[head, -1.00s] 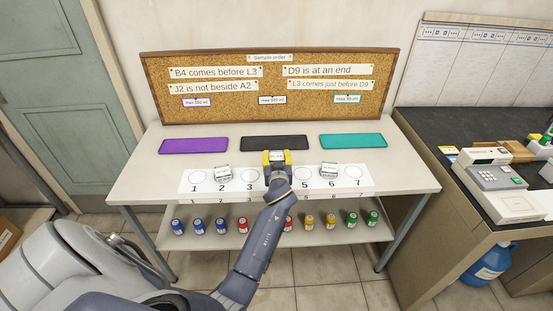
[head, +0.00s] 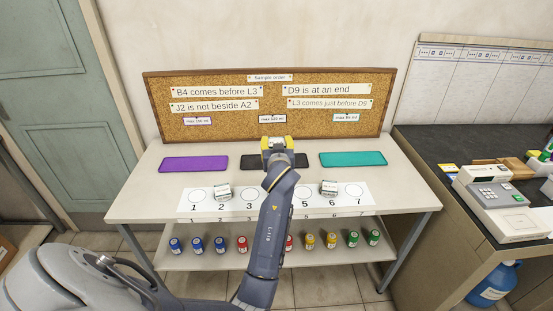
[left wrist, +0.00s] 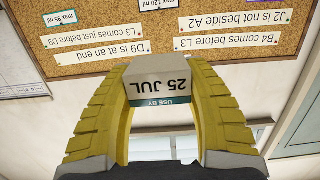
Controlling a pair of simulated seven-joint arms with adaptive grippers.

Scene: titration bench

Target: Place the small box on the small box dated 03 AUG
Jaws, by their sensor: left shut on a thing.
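My left gripper (head: 277,143) is shut on a small pale box (left wrist: 158,85). In the left wrist view the box sits between the yellow fingers and its label reads "USE BY 25 JUL", upside down. In the head view the gripper shows over the black mat (head: 243,161), before the lower edge of the cork board. One small box (head: 222,192) stands at place 2 of the numbered strip. Another small box (head: 329,188) stands at place 6. Their dates are too small to read. My arm covers place 4. My right gripper is not in view.
A purple mat (head: 193,164) and a teal mat (head: 352,159) lie bare beside the black one. The cork board (head: 220,125) rises behind the table. Several capped bottles stand on the shelf (head: 210,262) below. A dark counter with an instrument (head: 497,197) is at the right.

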